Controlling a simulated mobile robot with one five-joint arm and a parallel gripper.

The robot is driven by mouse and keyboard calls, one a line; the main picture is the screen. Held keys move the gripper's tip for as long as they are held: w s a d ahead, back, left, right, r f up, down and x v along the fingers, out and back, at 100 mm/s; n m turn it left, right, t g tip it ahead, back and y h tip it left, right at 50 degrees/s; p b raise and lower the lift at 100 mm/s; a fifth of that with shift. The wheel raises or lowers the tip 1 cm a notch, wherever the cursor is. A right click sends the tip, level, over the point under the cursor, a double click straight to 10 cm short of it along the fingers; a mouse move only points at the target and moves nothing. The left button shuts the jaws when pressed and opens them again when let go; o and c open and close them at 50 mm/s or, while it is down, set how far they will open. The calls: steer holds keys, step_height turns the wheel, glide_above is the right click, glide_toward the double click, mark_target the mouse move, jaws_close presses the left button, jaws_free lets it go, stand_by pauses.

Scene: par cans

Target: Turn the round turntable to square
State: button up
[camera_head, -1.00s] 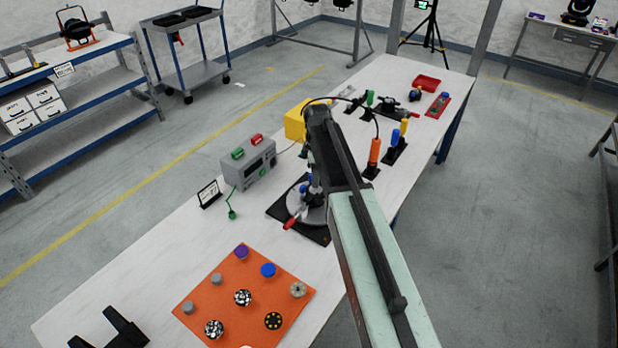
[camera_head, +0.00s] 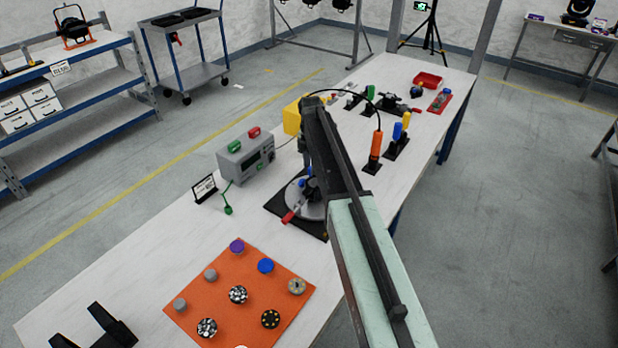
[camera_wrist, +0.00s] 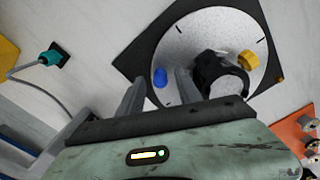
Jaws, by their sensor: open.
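The round turntable (camera_head: 311,211) is a grey speckled disc on a black square base (camera_head: 283,204) on the long table. It carries a blue peg (camera_wrist: 160,77), a yellow knob (camera_wrist: 248,60) and a black cylindrical part (camera_wrist: 215,75). Short black marks show near the disc's rim in the wrist view. My arm hides part of the turntable in the head view.
An orange mat (camera_head: 205,290) with several small knobs lies nearer on the table. A grey box (camera_head: 247,157) with red and green parts and a small sign (camera_head: 205,189) stand left of the turntable. Coloured-handled tools (camera_head: 397,132) stand farther back.

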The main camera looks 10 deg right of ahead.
step_height(320, 180, down, 2)
steer(key=shift+b, duration=0.45)
steer(key=shift+r, duration=0.1)
jaws_close()
stand_by(0.8)
steer(key=shift+a, duration=0.2)
steer(key=shift+d, duration=0.15)
